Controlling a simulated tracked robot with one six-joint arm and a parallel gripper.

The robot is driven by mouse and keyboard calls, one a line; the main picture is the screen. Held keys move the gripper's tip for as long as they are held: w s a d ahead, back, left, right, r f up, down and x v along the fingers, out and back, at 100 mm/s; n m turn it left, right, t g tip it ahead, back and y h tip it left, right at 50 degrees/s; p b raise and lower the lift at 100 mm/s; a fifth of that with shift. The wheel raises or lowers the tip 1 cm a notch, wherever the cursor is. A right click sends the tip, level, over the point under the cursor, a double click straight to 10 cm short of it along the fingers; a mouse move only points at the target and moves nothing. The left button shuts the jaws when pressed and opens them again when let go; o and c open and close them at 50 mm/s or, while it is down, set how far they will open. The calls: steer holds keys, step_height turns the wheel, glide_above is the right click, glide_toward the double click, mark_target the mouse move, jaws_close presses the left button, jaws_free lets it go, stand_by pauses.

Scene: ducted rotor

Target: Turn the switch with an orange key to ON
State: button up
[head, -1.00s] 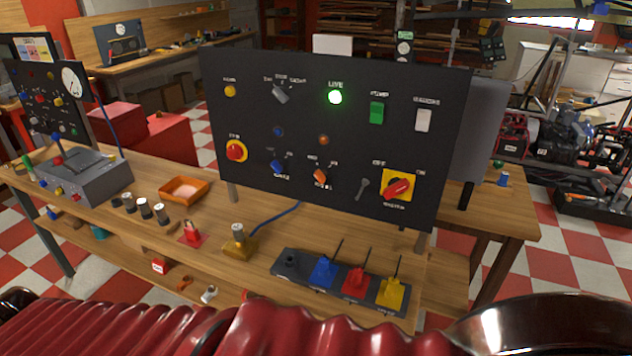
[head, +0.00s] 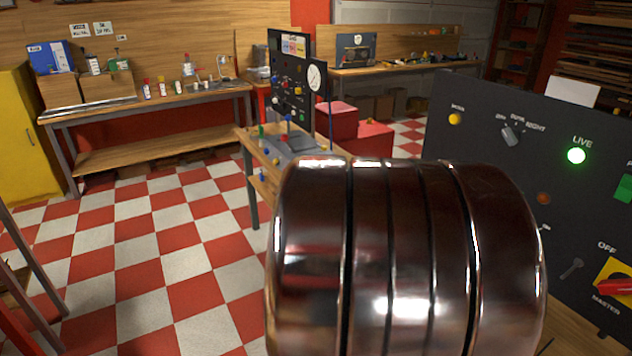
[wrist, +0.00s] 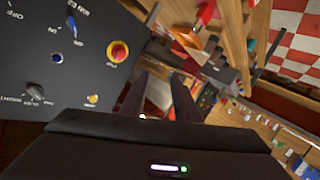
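The switch with the orange key does not show in either current view; in the head view my own arm covers the lower left part of the black panel (head: 470,125). The panel also shows in the wrist view (wrist: 60,75), tilted, with a blue key switch (wrist: 72,27), a blue lamp (wrist: 56,57) and a red button on a yellow ring (wrist: 118,50). My gripper (wrist: 161,80) shows in the wrist view with its two dark fingers apart and nothing clearly held between them. It is beside the panel's edge. It is not visible in the head view.
On the panel are a lit green LIVE lamp (head: 576,155), a grey selector (head: 511,135) and a red master switch (head: 615,287). A smaller console (head: 290,85) stands farther back. Checkered floor (head: 150,250) at left is clear. A wooden bench (head: 150,100) stands behind.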

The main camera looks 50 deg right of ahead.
steer(key=s+d+m+g+h, duration=0.1)
steer(key=s+g, duration=0.4)
steer(key=s, duration=0.7)
steer(key=s+d+f+m+g+h, duration=0.1)
steer(key=s+d+m+g, duration=0.2)
steer(key=s, duration=1)
steer(key=g, duration=0.2)
steer(key=shift+d+g, duration=0.3)
steer(key=shift+d, duration=0.1)
steer(key=shift+w, duration=0.2)
